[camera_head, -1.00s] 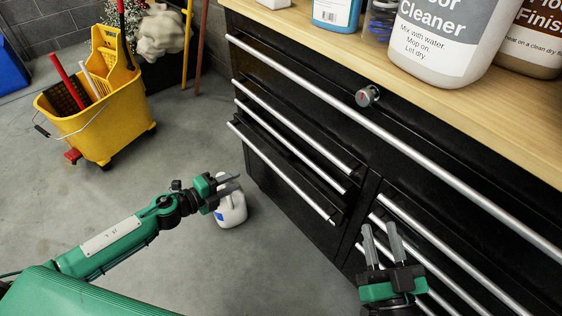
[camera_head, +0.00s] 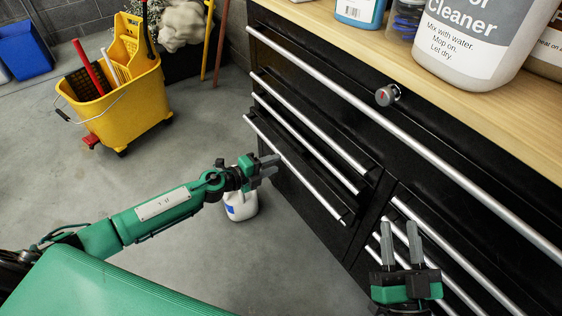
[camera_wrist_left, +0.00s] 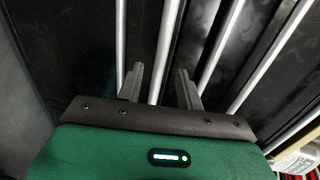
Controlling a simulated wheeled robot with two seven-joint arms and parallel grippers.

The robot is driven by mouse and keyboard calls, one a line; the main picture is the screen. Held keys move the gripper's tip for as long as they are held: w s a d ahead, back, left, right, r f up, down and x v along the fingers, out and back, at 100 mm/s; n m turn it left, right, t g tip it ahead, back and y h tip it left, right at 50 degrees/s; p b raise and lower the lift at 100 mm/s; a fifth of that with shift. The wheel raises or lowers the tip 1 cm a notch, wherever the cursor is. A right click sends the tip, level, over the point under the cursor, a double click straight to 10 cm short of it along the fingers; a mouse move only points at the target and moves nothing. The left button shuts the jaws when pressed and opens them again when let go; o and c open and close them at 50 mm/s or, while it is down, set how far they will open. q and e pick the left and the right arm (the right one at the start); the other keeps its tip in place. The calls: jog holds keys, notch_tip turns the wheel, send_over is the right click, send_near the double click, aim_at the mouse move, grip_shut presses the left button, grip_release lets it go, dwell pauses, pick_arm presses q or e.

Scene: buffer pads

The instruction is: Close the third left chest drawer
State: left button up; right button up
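The black chest's left column shows several drawers with silver handles in the head view. The lowest visible one, apparently the third left drawer (camera_head: 300,178), has its handle farther out to the left than the handles above, so it seems to stand out a little. My left gripper (camera_head: 268,171) is in front of this drawer, near its handle; contact cannot be told. In the left wrist view my left gripper (camera_wrist_left: 159,84) has its fingers apart and empty, with a silver handle (camera_wrist_left: 164,52) passing between them in the picture. My right gripper (camera_head: 401,243) is open and empty before the right column.
A white jug (camera_head: 241,206) stands on the floor beneath my left gripper. A yellow mop bucket (camera_head: 115,105) stands at the left. The wooden worktop (camera_head: 400,50) carries bottles.

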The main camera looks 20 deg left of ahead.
pick_arm(q)
jog(key=x, duration=0.3)
jog(key=shift+w+d, duration=0.3)
jog(key=c, duration=0.7)
jog(key=shift+w, duration=0.1)
grip_shut()
pick_arm(e)
jog(key=shift+d+r+t, duration=0.15)
jog(key=shift+r+t, duration=0.05)
jog(key=shift+r, duration=0.3)
jog(key=shift+d+r+t, duration=0.15)
jog(key=shift+r+t, duration=0.05)
jog(key=shift+r, duration=0.25)
